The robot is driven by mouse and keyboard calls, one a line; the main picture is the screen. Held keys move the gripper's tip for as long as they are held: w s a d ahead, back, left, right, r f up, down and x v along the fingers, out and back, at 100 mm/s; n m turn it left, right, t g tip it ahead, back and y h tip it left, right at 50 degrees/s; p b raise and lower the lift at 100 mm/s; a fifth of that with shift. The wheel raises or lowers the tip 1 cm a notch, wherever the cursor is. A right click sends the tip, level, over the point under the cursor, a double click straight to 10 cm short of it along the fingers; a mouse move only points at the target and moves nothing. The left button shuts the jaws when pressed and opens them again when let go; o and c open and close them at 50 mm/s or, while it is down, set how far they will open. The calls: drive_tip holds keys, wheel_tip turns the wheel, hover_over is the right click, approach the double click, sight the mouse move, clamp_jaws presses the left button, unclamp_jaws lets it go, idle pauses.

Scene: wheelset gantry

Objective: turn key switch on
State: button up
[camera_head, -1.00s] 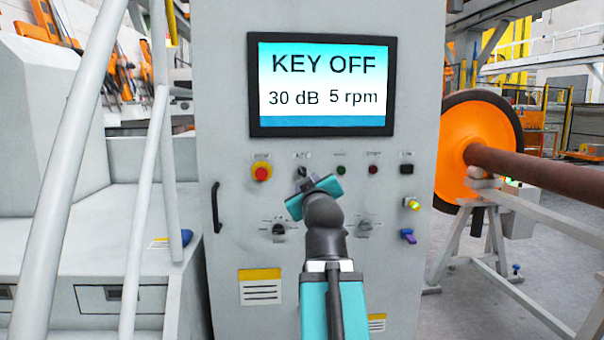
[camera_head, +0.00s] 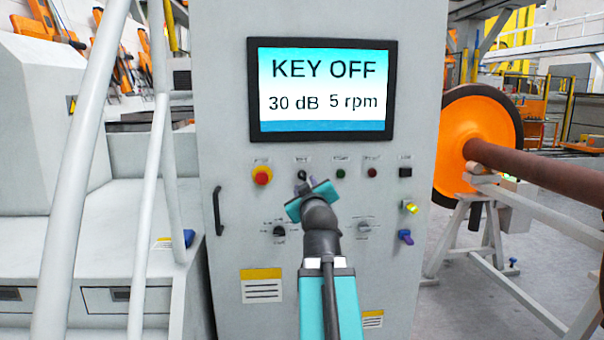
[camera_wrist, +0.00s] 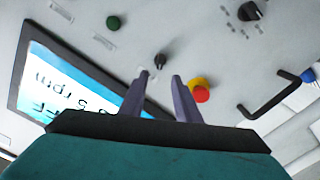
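The grey control cabinet (camera_head: 225,140) faces me, and its screen (camera_head: 320,88) reads KEY OFF, 30 dB, 5 rpm. The small black key switch (camera_head: 302,174) sits on the panel between the red emergency button and the green button. In the wrist view the key switch (camera_wrist: 160,61) is just beyond the fingertips. My gripper (camera_wrist: 163,80) is open, its two fingers apart with nothing between them. In the head view my gripper (camera_head: 308,184) is in front of the panel, just below the key switch and partly hidden by its own body.
The red and yellow emergency button (camera_head: 262,175) is left of the key switch; the green button (camera_head: 340,173) is right. A black handle (camera_head: 218,211) stands out at the cabinet's left edge. White railings (camera_head: 148,190) rise at left.

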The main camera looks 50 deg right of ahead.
sight(302, 176)
drive_tip(key=shift+p+x, duration=0.9)
drive_tip(key=shift+p, duration=0.7)
drive_tip(key=shift+w+d+r+p, duration=0.1)
drive_tip(key=shift+w+r+p, duration=0.05)
drive_tip(key=shift+p, duration=0.35)
drive_tip(key=p+x, duration=0.1)
drive_tip(key=p, duration=0.3)
drive_tip(key=shift+w+d+p, duration=0.25)
drive_tip(key=shift+w+p, duration=0.05)
drive_tip(key=shift+p, duration=0.1)
drive_tip(key=shift+w+d+p, duration=0.2)
drive_tip(key=shift+w+p, duration=0.1)
drive_tip(key=shift+p, duration=0.5)
drive_tip(key=shift+w+d+p, duration=0.2)
drive_tip(key=shift+w+p, duration=0.15)
drive_tip(key=shift+p, duration=0.75)
drive_tip(key=w+d+p, duration=0.1)
drive_tip(key=p, duration=0.3)
drive_tip(key=shift+x, duration=1.35)
drive_tip(key=shift+s, duration=0.1)
